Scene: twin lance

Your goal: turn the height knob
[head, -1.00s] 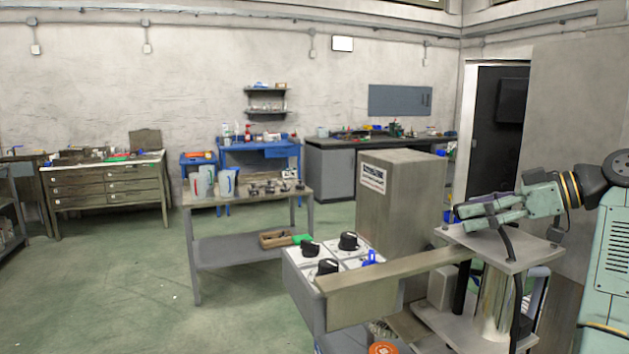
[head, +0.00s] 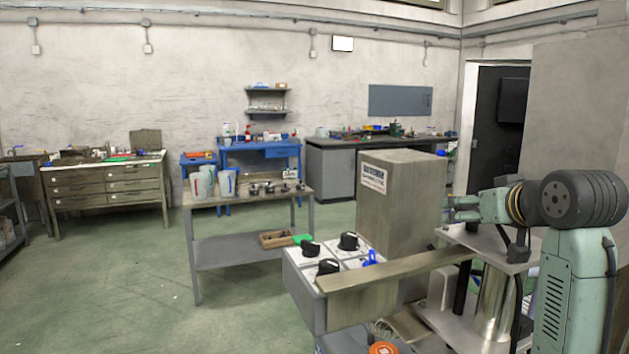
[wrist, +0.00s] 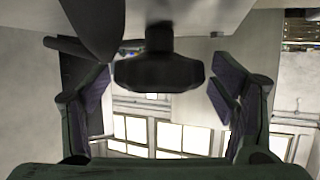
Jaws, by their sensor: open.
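Three black knobs sit on white plates on the grey control box in the head view: a left one (head: 310,249), a back one (head: 348,241) and a front one (head: 327,267). I cannot tell which, if any, is the height knob. My gripper (head: 452,209) is right of and above them, pointing left, beside the tall grey cabinet (head: 400,205). In the wrist view my gripper (wrist: 165,100) has its fingers wide apart. A dark blunt shape on a short stem (wrist: 158,72) shows between them; whether it is a knob is unclear. Nothing is visibly gripped.
A metal plate on posts (head: 490,246) stands below my gripper. A flat beam (head: 395,270) runs from it to the control box, beside a small blue part (head: 370,258). A workbench (head: 240,248) with jugs stands further left. Open green floor lies at the left.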

